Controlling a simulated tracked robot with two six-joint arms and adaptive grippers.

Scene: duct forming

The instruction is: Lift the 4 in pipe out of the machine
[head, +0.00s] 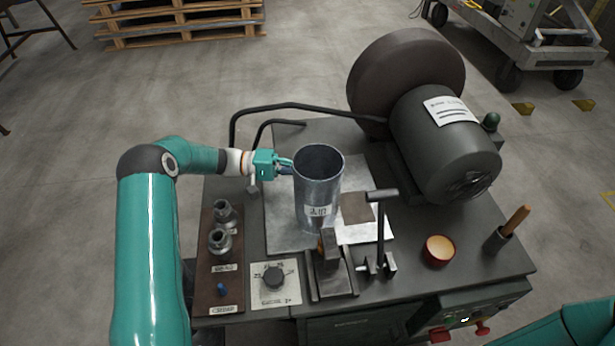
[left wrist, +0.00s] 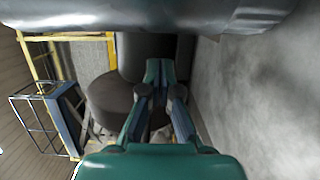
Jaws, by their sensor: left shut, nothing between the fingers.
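The pipe (head: 318,187), an open grey metal cylinder with a white label near its foot, stands upright on a pale metal plate (head: 285,225) on the machine's top. My left gripper (head: 286,166) comes in from the left and is shut and empty beside the pipe's upper left side. I cannot tell whether its tips touch the pipe wall. In the left wrist view, a large grey curved metal surface, likely the pipe (left wrist: 130,14), crosses the top edge, and the gripper fingers (left wrist: 160,68) are close together below it. My right gripper is out of view.
A motor (head: 445,140) with a large dark wheel (head: 405,80) stands behind and right of the pipe. A lever (head: 382,225) and a dark clamp block (head: 330,265) stand in front. Bent black rods (head: 265,107) run behind.

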